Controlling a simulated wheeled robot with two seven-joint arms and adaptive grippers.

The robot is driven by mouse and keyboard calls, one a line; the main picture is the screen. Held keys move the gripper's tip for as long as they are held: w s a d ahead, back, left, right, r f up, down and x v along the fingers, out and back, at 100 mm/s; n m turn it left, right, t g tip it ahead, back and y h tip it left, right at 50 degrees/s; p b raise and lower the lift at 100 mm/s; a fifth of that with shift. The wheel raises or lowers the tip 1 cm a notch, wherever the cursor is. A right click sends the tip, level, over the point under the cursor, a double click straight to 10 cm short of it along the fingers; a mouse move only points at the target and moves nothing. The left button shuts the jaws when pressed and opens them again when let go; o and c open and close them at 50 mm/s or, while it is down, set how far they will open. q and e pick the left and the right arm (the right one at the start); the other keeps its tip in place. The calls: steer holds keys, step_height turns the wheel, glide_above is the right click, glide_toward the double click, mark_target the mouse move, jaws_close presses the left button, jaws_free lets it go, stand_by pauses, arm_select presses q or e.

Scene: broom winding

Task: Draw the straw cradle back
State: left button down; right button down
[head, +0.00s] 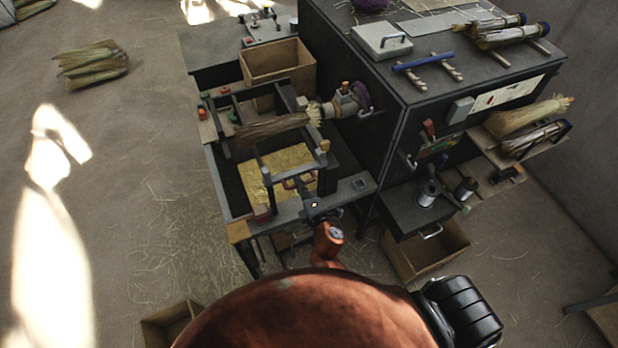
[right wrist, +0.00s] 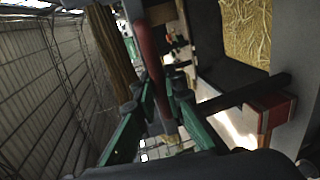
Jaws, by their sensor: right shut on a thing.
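The straw cradle (head: 290,158) is a dark frame on the winding bench in the head view, with a reddish bar handle (head: 290,183) on its near side. My right gripper (head: 303,190) reaches it from below and is shut on that handle. In the right wrist view the red handle (right wrist: 146,45) runs between the green fingers (right wrist: 155,105). A straw bundle (head: 270,129) lies level just behind the cradle, its right end at the metal winding head (head: 343,103). My left gripper is out of view.
A dark cabinet (head: 400,90) stands close to the right of the bench. A cardboard box (head: 277,62) sits behind the cradle. Open boxes (head: 440,250) stand on the floor at right and lower left. The floor left of the bench is mostly clear, with scattered straw.

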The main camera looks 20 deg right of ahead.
steer(key=c, duration=2.5)
jaws_free()
steer(key=shift+s+f, duration=0.15)
steer(key=shift+f, duration=0.05)
steer(key=shift+o, duration=0.9)
steer(key=o, duration=0.3)
steer(key=shift+s+r, duration=0.15)
steer(key=shift+r, duration=0.05)
steer(key=shift+o, duration=0.2)
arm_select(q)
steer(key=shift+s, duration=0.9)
arm_select(e)
steer(key=v, duration=1.1)
steer(key=shift+s, duration=0.35)
